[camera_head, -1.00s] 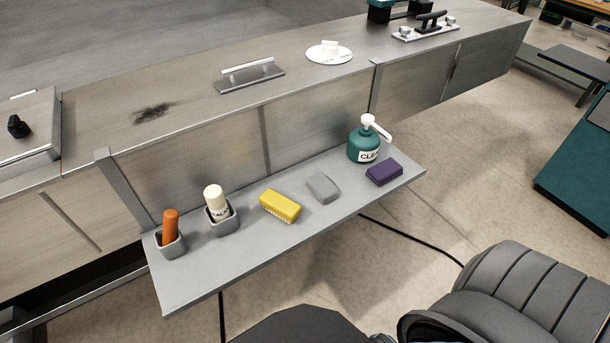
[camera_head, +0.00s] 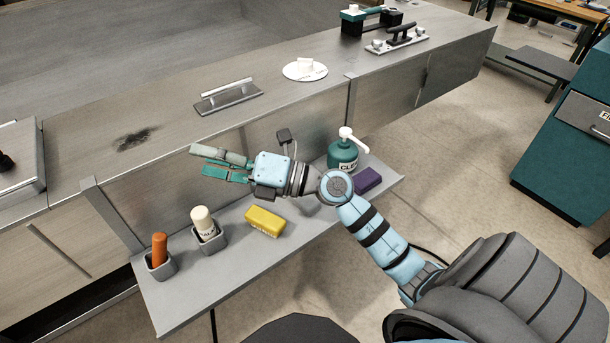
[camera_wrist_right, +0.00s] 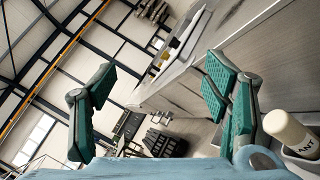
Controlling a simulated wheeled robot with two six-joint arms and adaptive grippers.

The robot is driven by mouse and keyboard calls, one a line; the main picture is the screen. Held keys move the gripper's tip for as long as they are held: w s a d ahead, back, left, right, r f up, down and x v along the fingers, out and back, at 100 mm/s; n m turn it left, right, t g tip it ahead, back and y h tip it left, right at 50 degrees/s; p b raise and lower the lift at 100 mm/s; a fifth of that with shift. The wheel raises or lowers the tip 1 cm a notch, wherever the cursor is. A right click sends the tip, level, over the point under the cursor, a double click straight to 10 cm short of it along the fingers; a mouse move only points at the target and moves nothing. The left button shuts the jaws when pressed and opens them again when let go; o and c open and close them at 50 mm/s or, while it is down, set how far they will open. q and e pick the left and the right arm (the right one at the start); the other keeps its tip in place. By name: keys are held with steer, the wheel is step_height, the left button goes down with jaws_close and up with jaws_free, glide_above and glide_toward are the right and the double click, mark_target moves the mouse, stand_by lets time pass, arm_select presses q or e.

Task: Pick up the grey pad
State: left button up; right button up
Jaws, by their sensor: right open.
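The grey pad (camera_head: 309,208) lies on the grey shelf (camera_head: 245,262), between the yellow brush and the purple block. It is mostly hidden behind my right forearm and wrist; only a small part shows below them. My right gripper (camera_head: 205,161) is open and empty, above the left part of the shelf, pointing left, well to the left of the pad. In the right wrist view the two teal-padded fingers (camera_wrist_right: 160,88) stand wide apart with nothing between them. The pad does not show there. My left gripper is not in view.
On the shelf are an orange stick (camera_head: 159,249) and a cream bottle (camera_head: 203,222) in grey holders, the yellow brush (camera_head: 265,221), a teal pump bottle (camera_head: 342,156) and a purple block (camera_head: 367,181). A pontoon side panel (camera_head: 240,150) rises behind the shelf.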

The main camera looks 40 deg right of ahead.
step_height(320, 180, down, 8)
steer(key=w+d+n+g+h, duration=0.1)
steer(key=d+n+g+h, duration=0.1)
steer(key=n+g+h, duration=0.3)
steer(key=m+g+h+b, duration=0.2)
steer(key=g+h+b, duration=0.5)
steer(key=h+b, duration=0.2)
glide_above(309, 203)
steer(key=s+x, duration=0.1)
steer(key=x, duration=0.3)
steer(key=s+x, duration=0.1)
steer(key=x, duration=0.4)
steer(key=s+x, duration=0.1)
steer(key=x, duration=0.4)
steer(key=shift+f, duration=0.45)
steer(key=shift+w+d+f+b, duration=0.15)
steer(key=shift+w+f+b, duration=0.1)
steer(key=shift+f+b, duration=0.4)
steer(key=b+x, duration=0.1)
steer(key=x, duration=0.2)
steer(key=shift+w+d+f, duration=0.1)
steer(key=shift+w+f, duration=0.15)
steer(key=shift+f, duration=0.05)
steer(key=shift+w+f+t, duration=0.1)
steer(key=shift+t, duration=0.2)
steer(key=shift+f, duration=0.25)
